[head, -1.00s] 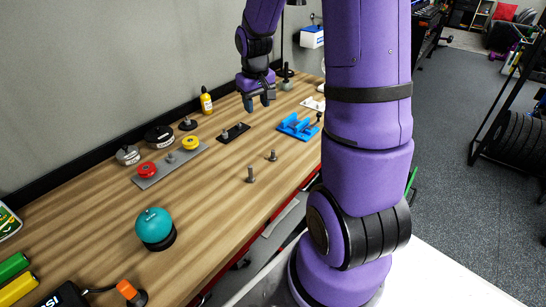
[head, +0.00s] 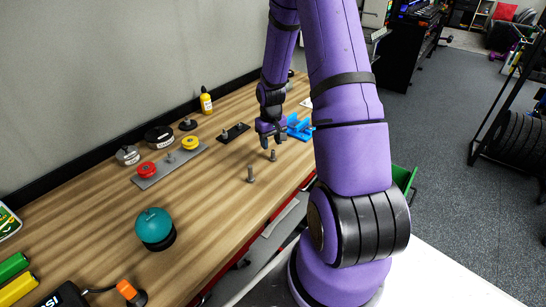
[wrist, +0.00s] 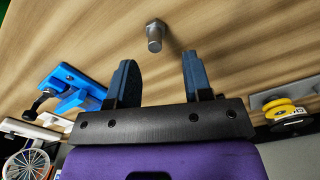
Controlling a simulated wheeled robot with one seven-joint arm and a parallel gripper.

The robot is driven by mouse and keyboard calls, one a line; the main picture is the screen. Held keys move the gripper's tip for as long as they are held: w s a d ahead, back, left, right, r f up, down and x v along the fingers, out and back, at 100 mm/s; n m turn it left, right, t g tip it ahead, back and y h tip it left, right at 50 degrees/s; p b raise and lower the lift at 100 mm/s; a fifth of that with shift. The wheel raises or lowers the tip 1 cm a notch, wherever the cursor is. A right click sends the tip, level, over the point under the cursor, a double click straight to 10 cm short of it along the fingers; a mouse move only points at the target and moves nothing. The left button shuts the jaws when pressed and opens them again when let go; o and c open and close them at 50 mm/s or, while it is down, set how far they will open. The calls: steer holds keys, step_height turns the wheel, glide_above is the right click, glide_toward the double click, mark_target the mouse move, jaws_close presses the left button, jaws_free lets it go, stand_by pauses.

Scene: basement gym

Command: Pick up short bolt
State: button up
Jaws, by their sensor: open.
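The short bolt (head: 273,155) stands upright on the wooden bench, toward its front edge. A taller bolt (head: 250,174) stands nearer the camera, to its left. My gripper (head: 271,140) is open and empty, just above the short bolt in the head view, pointing down. In the wrist view one grey hex-headed bolt (wrist: 154,36) shows just beyond the fingertips, roughly in line with the gap between the two blue-grey fingers (wrist: 158,65). It appears to be the short bolt. It is not between the fingers.
A blue holder (head: 299,127) is right of my gripper. A dark plate with bolts (head: 233,133) and a grey plate with red and yellow knobs (head: 150,180) lie to the left. A teal-topped round object (head: 154,227) stands nearer. Bench around the bolts is clear.

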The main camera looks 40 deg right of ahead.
mark_target(273, 151)
steer(key=shift+s+d+f, duration=0.1)
steer(key=shift+s+f, duration=0.05)
steer(key=shift+f, duration=1.2)
steer(key=shift+s+d+f, duration=0.1)
steer(key=shift+f, duration=1.25)
jaws_close()
